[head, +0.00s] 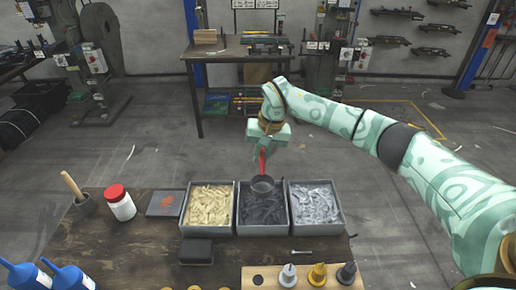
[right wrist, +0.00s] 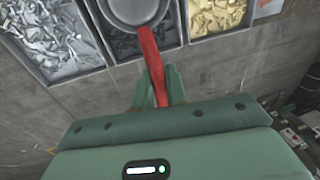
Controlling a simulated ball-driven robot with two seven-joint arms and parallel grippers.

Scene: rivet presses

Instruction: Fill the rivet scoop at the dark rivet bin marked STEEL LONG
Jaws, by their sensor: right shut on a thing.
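My right gripper (head: 264,147) is shut on the red handle of the rivet scoop (head: 262,184). The scoop has a round grey metal bowl and is over the far part of the middle bin, which holds dark rivets (head: 262,209). I cannot tell whether the bowl touches the rivets, and I see no rivets in it. In the right wrist view the gripper's fingers (right wrist: 158,88) close on the red handle, and the grey bowl (right wrist: 135,8) is cut off by the top edge. No bin marking is readable. My left gripper is not in view.
A bin of brass-coloured rivets (head: 210,206) stands left of the dark one, and a bin of silver rivets (head: 315,207) stands right. A white jar with a red lid (head: 120,203), a wooden-handled tool (head: 76,190) and a dark box (head: 196,252) are on the bench (head: 130,250).

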